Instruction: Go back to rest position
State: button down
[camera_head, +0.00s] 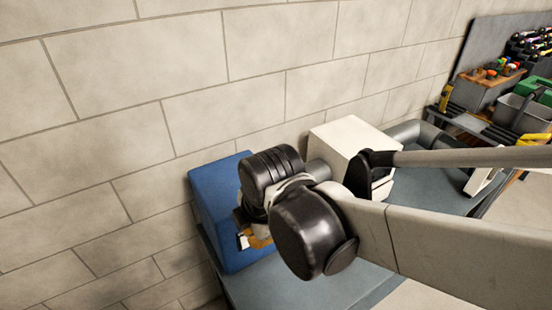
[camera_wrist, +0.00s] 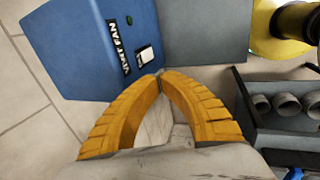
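My gripper (camera_wrist: 160,76) shows two orange ribbed fingers in the wrist view. Their tips meet, with nothing visible held between them. The tips are just below the white switch (camera_wrist: 145,55) on the blue vent fan box (camera_wrist: 75,45); I cannot tell whether they touch it. The box also has a green light and a dark label. In the head view the blue box (camera_head: 212,205) stands against the wall at the bench's left end. There, only a bit of orange finger (camera_head: 258,241) shows in front of it; my dark wrist joints hide the rest.
A white box (camera_head: 345,135) with grey pipe stands behind my arm on the grey bench (camera_head: 320,290). In the wrist view, a dark tray (camera_wrist: 280,140) holds grey cylinders at right, near a yellow round thing (camera_wrist: 262,45). The block wall (camera_head: 120,90) is close behind.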

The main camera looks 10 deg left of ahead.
dwell(0.4)
jog(key=s+d+r+m+t+h, duration=0.1)
jog(key=d+r+m+t, duration=0.1)
jog(key=d+m, duration=1.1)
jog(key=s+d+r+m+t+h, duration=0.1)
jog(key=d+r+m+t, duration=0.1)
jog(key=d+m, duration=1.1)
jog(key=d, duration=0.4)
jog(key=shift+s+d+r, duration=0.15)
jog(key=shift+s+r, duration=0.05)
jog(key=shift+r, duration=0.05)
